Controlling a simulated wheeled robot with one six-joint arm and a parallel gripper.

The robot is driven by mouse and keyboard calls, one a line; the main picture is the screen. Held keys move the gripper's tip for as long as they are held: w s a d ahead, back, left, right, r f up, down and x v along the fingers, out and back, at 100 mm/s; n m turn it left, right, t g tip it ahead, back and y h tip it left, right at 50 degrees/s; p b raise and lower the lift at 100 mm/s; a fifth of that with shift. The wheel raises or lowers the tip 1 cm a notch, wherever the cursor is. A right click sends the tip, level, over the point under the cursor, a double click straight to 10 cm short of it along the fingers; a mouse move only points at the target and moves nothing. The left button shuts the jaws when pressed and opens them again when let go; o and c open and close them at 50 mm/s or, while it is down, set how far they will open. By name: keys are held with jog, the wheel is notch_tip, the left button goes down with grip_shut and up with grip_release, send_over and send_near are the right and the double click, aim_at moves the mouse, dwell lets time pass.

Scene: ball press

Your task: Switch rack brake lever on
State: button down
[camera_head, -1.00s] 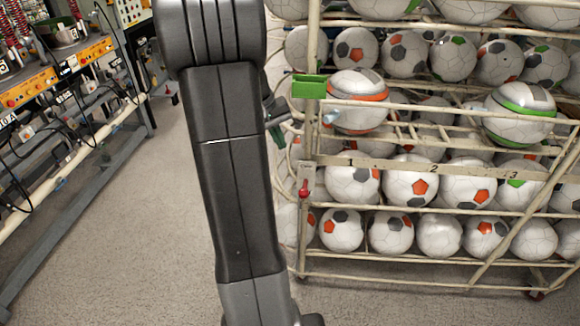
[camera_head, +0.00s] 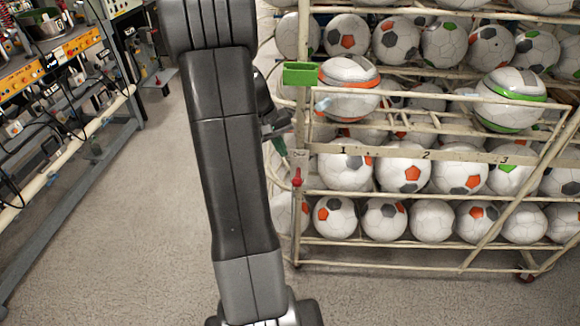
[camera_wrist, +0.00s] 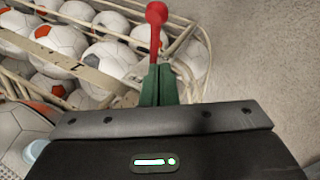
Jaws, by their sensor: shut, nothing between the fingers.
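The brake lever is a small red lever (camera_head: 297,180) on the left front post of the ball rack (camera_head: 420,155). In the wrist view the red lever (camera_wrist: 157,25) with its rounded end shows just beyond my fingertips. My gripper (camera_wrist: 158,72) has green fingers that are shut together and empty. In the head view my gripper (camera_head: 279,146) is partly hidden behind my arm, just left of and above the lever. I cannot tell whether the fingertips touch the lever.
The rack holds rows of soccer balls (camera_head: 405,167). A green block (camera_head: 301,74) sticks out from its left post above the lever. A workbench (camera_head: 60,75) with cables stands at the left. The grey floor (camera_head: 150,215) between them is clear.

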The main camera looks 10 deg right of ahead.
jog(key=s+d+f, duration=0.2)
jog(key=s+f, duration=0.1)
jog(key=f, duration=0.1)
jog(key=shift+f, duration=0.4)
jog(key=shift+f, duration=0.15)
jog(key=s+f+t+h+b, duration=0.1)
jog(key=f+t+b, duration=0.2)
jog(key=b, duration=1.4)
jog(key=s+a+f+m+t+h+b, duration=0.1)
jog(key=f+b, duration=0.6)
jog(key=b, duration=1)
jog(key=shift+s+f+t, duration=0.25)
jog(key=shift+s+t, duration=0.55)
jog(key=shift+t, duration=0.6)
jog(key=shift+f, duration=0.15)
